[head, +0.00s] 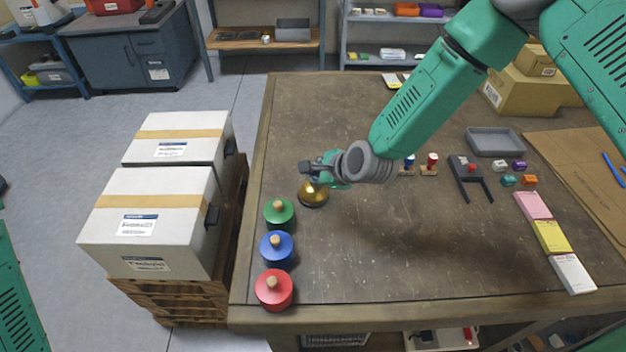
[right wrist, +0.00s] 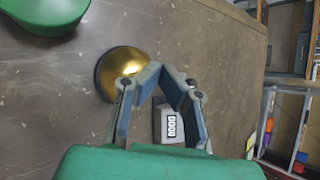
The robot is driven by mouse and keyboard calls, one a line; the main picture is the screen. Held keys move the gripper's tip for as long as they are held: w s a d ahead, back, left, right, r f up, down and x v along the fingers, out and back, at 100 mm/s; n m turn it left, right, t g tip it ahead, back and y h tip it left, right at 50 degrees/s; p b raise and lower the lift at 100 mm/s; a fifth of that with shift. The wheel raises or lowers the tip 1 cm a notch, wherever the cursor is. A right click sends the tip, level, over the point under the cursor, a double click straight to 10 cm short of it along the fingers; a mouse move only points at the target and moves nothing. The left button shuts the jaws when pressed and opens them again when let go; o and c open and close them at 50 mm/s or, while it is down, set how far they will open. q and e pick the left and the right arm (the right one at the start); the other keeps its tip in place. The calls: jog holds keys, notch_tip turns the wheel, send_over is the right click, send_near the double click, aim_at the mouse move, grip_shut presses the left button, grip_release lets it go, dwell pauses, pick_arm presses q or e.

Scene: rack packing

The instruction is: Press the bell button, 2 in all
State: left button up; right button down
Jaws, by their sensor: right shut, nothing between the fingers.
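The bell is a golden dome (head: 313,194) on the left part of the table, beyond the green round piece. My right gripper (head: 309,170) is shut and empty, with its fingertips just above and behind the dome in the head view. The dome's top is partly covered by the gripper there. In the right wrist view the bell (right wrist: 121,65) shows beside and behind the fingers (right wrist: 161,70). I cannot tell whether the fingertips touch it. A small box with a counter display (right wrist: 171,124) shows between the fingers. My left gripper is out of view.
Green (head: 279,212), blue (head: 277,248) and red (head: 274,288) knobbed round pieces line the table's left edge. Pink (head: 533,205), yellow (head: 551,236) and white boxes lie at right, near a grey tray (head: 494,141). The table's front middle is clear. White cartons (head: 150,225) stand left of it.

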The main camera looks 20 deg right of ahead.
jog(key=shift+f, duration=0.2)
jog(key=shift+r, duration=0.1)
jog(key=shift+r+p, duration=0.55)
jog(key=shift+r, duration=0.25)
jog(key=shift+r+p, duration=1.9)
jog(key=shift+r, duration=0.65)
jog(key=shift+f, duration=0.1)
